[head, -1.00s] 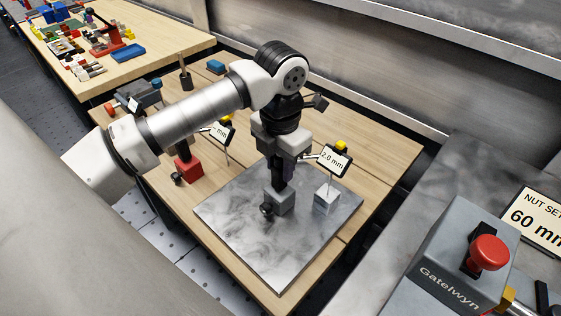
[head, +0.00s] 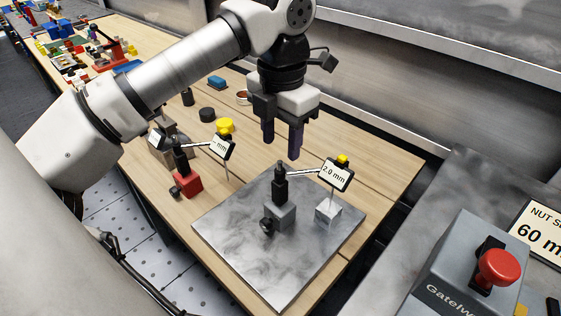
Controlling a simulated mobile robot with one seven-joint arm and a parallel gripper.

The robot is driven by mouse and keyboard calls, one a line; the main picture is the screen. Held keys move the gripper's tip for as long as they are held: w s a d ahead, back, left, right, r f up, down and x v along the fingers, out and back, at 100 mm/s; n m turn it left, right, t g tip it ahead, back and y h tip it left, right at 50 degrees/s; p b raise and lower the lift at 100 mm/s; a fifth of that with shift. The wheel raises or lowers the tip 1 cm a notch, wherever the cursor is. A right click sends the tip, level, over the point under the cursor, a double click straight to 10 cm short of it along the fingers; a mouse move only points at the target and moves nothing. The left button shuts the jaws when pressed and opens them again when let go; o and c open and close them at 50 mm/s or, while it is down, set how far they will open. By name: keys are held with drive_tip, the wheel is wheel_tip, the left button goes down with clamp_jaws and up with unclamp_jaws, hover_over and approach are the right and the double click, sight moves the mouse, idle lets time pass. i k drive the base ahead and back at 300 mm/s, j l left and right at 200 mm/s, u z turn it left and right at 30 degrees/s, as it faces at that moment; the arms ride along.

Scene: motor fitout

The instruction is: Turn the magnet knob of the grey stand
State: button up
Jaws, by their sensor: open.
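The grey stand (head: 281,216) sits on a square metal plate on the wooden bench, with a short black post on top. Its black magnet knob (head: 266,225) faces the front left of the block. An arm from the post carries a gauge (head: 337,174) reading 2.0 mm, with a yellow top. My gripper (head: 281,146) is above and behind the stand, pointing down. Its two fingers are apart with nothing between them, and it is clear of the post. The knob is in plain view, but its turned position cannot be told.
A small light block (head: 328,212) stands under the gauge on the metal plate (head: 262,276). A red stand (head: 188,183) with its own gauge (head: 223,145) is to the left. A grey machine with a red button (head: 498,267) is at the right. The plate's front is clear.

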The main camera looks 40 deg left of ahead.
sight(265, 223)
drive_tip(key=u, duration=0.95)
drive_tip(key=k+z, duration=0.15)
drive_tip(key=z, duration=0.2)
drive_tip(key=k+z, duration=0.15)
drive_tip(key=z, duration=0.2)
drive_tip(key=k+z, duration=0.1)
drive_tip(key=z, duration=0.25)
